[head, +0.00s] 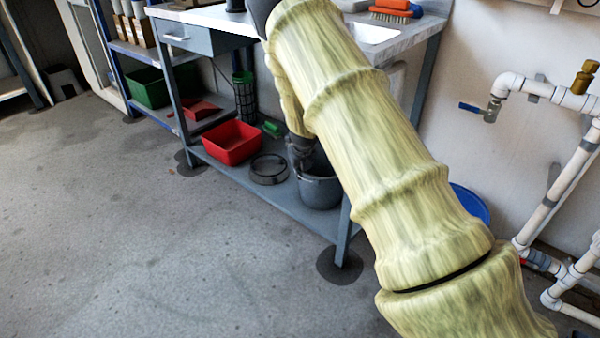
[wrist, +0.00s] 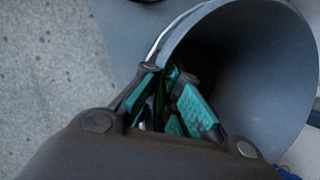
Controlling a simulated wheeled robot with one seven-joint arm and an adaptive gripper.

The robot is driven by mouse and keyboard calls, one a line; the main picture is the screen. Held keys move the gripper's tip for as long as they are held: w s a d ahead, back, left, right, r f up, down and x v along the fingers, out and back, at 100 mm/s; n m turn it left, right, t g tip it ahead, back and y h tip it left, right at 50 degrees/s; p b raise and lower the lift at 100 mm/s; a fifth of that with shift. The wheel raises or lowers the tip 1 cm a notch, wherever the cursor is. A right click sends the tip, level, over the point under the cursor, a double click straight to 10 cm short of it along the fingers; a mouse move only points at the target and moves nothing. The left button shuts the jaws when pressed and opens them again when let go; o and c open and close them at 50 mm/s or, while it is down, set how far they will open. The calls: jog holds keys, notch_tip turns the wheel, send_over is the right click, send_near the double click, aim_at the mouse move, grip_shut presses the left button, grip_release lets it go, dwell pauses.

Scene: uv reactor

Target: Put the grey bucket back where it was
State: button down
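The grey bucket (head: 320,190) is at the lower shelf of the workbench in the head view, partly hidden behind my arm. It looks upright, and I cannot tell whether its base touches the shelf. In the wrist view the bucket (wrist: 262,70) fills the right side with its dark open mouth. My gripper (head: 301,150) reaches down to its near-left rim. In the wrist view my gripper (wrist: 165,78) has its teal-padded fingers close together at the rim, one outside and one inside. It looks shut on the rim, though the exact contact is dark.
A blue basin (head: 470,204) and white pipes (head: 548,200) are farther right. Open floor lies left.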

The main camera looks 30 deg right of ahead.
jog(key=c, duration=1.6)
grip_release()
jog(key=shift+c, duration=0.2)
jog(key=p+v, duration=0.6)
jog(key=v, duration=0.6)
jog(key=s+a+f+n+g+h, duration=0.1)
jog(key=s+a+f+n+g, duration=0.15)
jog(key=s+f+n, duration=1)
jog(key=s+a+f+n+g+h, duration=0.1)
jog(key=s+a+f+n, duration=0.2)
jog(key=s+f+n, duration=0.85)
jog(key=s+a+n+y, duration=0.1)
jog(key=s+a+n, duration=0.3)
jog(key=s, duration=0.4)
jog(key=s+a+f+n+y, duration=0.1)
jog(key=s+a+n, duration=0.3)
jog(key=s, duration=0.5)
jog(key=s+a+n+y, duration=0.1)
jog(key=s+a+n, duration=0.3)
jog(key=s, duration=0.4)
jog(key=shift+s+a+f+n+g+y, duration=0.15)
jog(key=shift+s+a+n+g+y, duration=0.2)
jog(key=shift+n, duration=0.25)
